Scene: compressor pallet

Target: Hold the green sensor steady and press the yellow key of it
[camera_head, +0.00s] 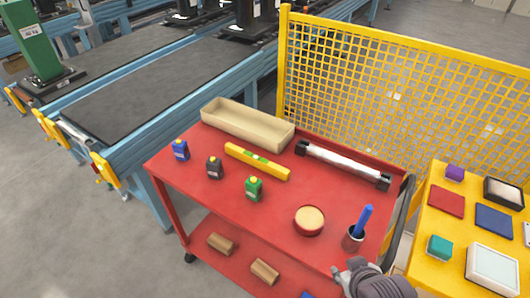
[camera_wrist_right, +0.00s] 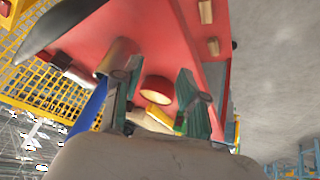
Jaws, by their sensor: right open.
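The green sensor (camera_head: 254,189) stands upright on the red cart top, near its front edge, with the yellow key (camera_head: 254,180) on its top. Similar blue (camera_head: 180,150) and black (camera_head: 214,167) sensors stand left of it. My right gripper (camera_head: 345,274) is at the cart's front right corner, well to the right of the green sensor and apart from it. In the right wrist view its two fingers (camera_wrist_right: 157,88) are spread with nothing held between them. I cannot make out the green sensor clearly there. My left gripper is not in view.
The red cart (camera_head: 320,250) also carries a beige tray (camera_head: 246,130), a yellow level (camera_head: 257,162), a silver bar (camera_head: 343,166), a round tin (camera_head: 309,219) and a cup (camera_head: 353,238) with a blue handle. A yellow table (camera_head: 422,250) and mesh fence (camera_head: 400,95) stand to the right and behind.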

